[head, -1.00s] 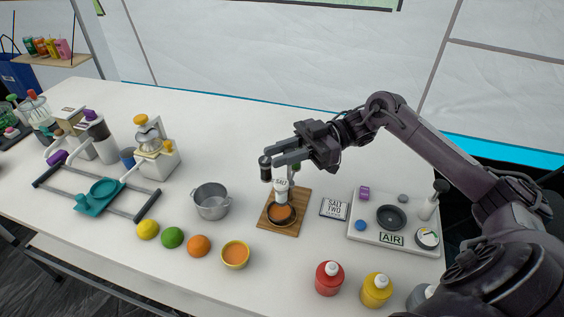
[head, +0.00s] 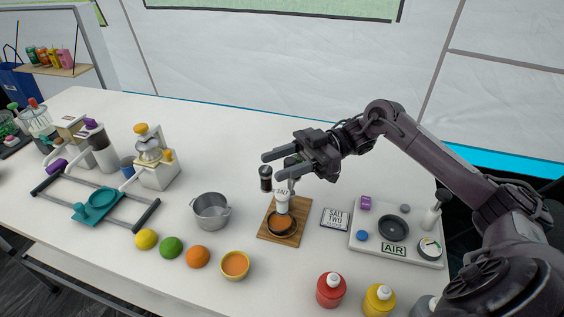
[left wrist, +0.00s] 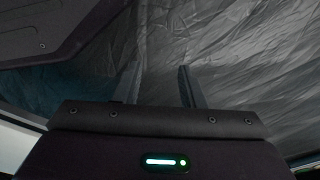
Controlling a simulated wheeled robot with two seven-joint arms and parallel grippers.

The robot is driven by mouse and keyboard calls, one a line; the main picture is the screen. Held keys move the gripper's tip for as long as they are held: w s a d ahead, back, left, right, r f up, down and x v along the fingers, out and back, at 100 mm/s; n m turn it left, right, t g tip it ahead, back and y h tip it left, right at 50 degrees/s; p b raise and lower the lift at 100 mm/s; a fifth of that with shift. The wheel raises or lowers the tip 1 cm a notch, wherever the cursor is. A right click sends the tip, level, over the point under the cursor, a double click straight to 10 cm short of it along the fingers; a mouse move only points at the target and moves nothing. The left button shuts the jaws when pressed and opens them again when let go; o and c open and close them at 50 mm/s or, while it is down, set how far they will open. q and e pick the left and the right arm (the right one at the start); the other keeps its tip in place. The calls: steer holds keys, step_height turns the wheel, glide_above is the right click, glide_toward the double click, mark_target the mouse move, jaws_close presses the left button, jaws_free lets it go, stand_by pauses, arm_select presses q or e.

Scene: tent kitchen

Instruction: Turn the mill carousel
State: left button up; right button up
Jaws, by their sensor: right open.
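The mill carousel stands on a wooden board (head: 265,229) near the middle of the table. A white mill marked SALT (head: 283,203) faces the front, above a dark pan with orange contents (head: 281,224). A black mill (head: 265,178) is to its back left. The back of the carousel is partly hidden by my right gripper (head: 270,166), which is open and empty, pointing left, above and behind the white mill. I cannot tell whether a finger touches a mill. My left gripper (left wrist: 160,88) shows only in the left wrist view, its fingers apart with nothing between them.
A card reading SALT TWO (head: 335,217) lies right of the board, beside a tray marked AIR (head: 415,251). A metal pot (head: 211,211) stands left. Fruit, an orange bowl (head: 235,266) and a red bottle (head: 331,290) line the front. The table behind is clear.

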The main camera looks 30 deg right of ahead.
arm_select(q)
steer(key=w+d+r+b, duration=0.1)
steer(key=w+r+b, duration=0.1)
steer(key=r, duration=0.4)
steer(key=w+d+r+b, duration=0.2)
steer(key=r+b, duration=0.1)
steer(key=r, duration=0.4)
steer(key=shift+w+d+r+m+g, duration=0.2)
steer(key=shift+d+m+g, duration=0.1)
steer(key=shift+m, duration=0.1)
arm_select(e)
steer(key=d, duration=0.7)
steer(key=shift+s+d, duration=0.3)
steer(key=shift+d, duration=0.1)
steer(key=shift+r, duration=0.1)
